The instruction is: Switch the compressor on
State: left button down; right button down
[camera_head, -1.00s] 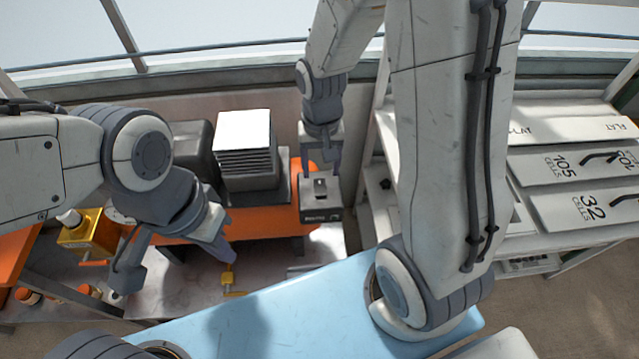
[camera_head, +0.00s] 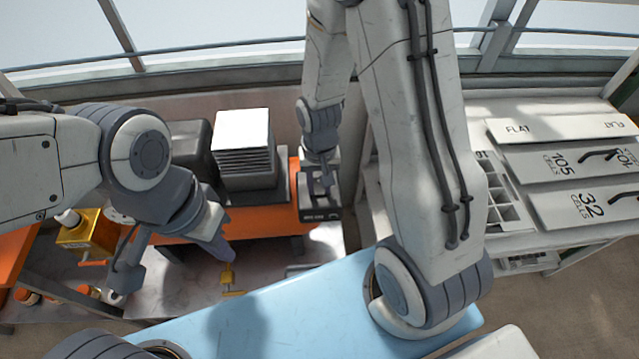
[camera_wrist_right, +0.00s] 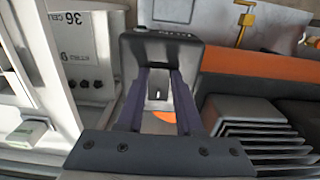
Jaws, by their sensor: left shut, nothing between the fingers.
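A dark box (camera_head: 322,213) with a label too small to read stands at the right end of the orange bench unit. In the right wrist view the dark box (camera_wrist_right: 158,55) shows a small light switch lever (camera_wrist_right: 158,91). I cannot tell which housing is the compressor itself. My right gripper (camera_head: 320,190) is low over the box. In the wrist view its two fingers (camera_wrist_right: 160,78) are apart, one on each side of the lever, with gaps visible; contact is unclear. My left gripper (camera_head: 229,258) is shut and empty above the bench, left of the box.
A finned block with a white top (camera_head: 243,130) stands left of the box. A yellow valve (camera_head: 229,278) and a yellow container (camera_head: 88,234) are further left. A shelf with marked plates (camera_head: 560,165) is at the right. A light blue surface (camera_head: 280,308) lies in front.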

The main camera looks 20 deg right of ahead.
jog(key=shift+w+d+r+g+y+p, duration=0.15)
jog(key=shift+w+r+g+y+p, duration=0.2)
jog(key=shift+g+p, duration=1.2)
jog(key=shift+w+f+g+p, duration=0.1)
jog(key=shift+w+g+p, duration=0.15)
jog(key=shift+p, duration=0.65)
jog(key=shift+w+d+g+y, duration=0.15)
jog(key=shift+g+y, duration=0.2)
jog(key=shift+g, duration=0.25)
jog(key=c, duration=0.6)
grip_release()
jog(key=shift+o, duration=0.2)
jog(key=shift+w+r, duration=0.25)
jog(key=shift+r, duration=0.15)
jog(key=b+v, duration=0.2)
jog(key=v, duration=0.7)
jog(key=shift+r, duration=0.2)
